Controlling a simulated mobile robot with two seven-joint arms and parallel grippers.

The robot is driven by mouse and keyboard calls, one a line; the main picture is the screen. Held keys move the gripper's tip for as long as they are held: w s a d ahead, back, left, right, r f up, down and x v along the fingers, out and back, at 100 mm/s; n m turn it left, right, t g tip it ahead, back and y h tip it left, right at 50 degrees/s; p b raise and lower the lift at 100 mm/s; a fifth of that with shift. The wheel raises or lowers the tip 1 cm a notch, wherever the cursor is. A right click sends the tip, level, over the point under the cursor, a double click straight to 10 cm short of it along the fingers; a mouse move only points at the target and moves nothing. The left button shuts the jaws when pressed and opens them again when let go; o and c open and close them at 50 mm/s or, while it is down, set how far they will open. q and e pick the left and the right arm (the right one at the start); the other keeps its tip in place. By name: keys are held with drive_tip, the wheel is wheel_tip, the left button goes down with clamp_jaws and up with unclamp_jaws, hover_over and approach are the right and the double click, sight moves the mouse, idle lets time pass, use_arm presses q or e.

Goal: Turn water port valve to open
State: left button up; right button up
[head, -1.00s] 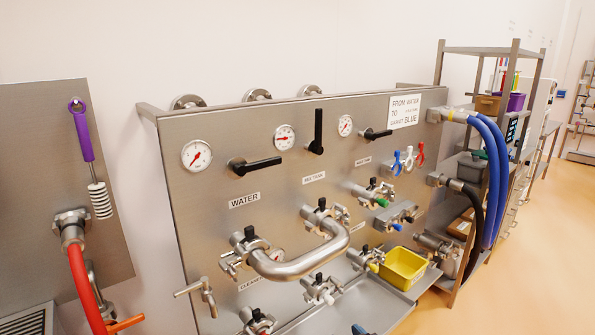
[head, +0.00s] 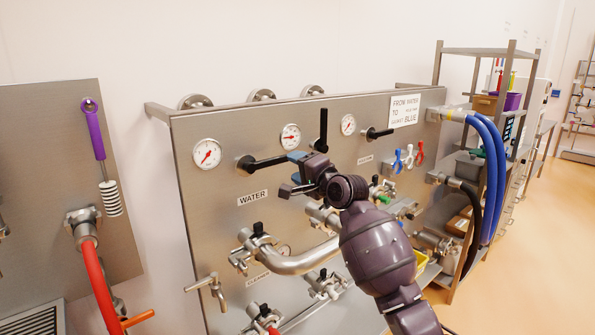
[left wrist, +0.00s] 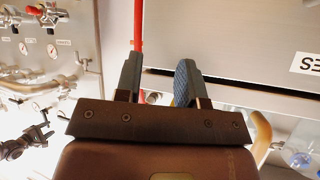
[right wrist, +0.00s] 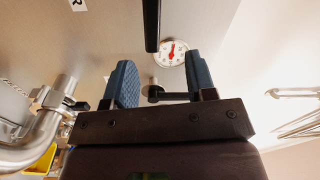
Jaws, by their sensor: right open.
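The water valve's black handle (head: 262,162) lies almost level on the steel panel, above the WATER label (head: 252,198), and points right from its pivot. My right gripper (head: 290,174) is open at the handle's free end, one finger above and one below. In the right wrist view the handle (right wrist: 152,25) comes in from the top, and its end shows between the open fingertips (right wrist: 158,60). I cannot tell whether either finger touches it. My left gripper (left wrist: 157,66) is open and empty in the left wrist view; it is outside the head view.
The upright black mix tank handle (head: 323,130) stands close to the right of my right gripper. Round gauges (head: 207,154) sit above. A bent steel pipe (head: 290,264) juts out below. A red hose (head: 93,285) hangs at left; it also shows in the left wrist view (left wrist: 138,25).

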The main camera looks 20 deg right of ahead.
sight(278, 162)
drive_tip(key=w+b, duration=0.1)
drive_tip(key=w+a+f+m+b, duration=0.1)
drive_tip(key=w+b, duration=0.1)
drive_tip(key=w+a+m+b, duration=0.1)
drive_tip(key=w, duration=0.1)
drive_tip(key=shift+w+f+b, duration=0.1)
drive_tip(key=shift+f+b, duration=0.15)
drive_tip(key=shift+b, duration=0.15)
drive_tip(key=shift+w+a+r, duration=0.15)
drive_tip(key=shift+w, duration=0.3)
drive_tip(key=shift+w+a+r, duration=0.15)
drive_tip(key=shift+w, duration=0.25)
drive_tip(key=shift+x, duration=0.9)
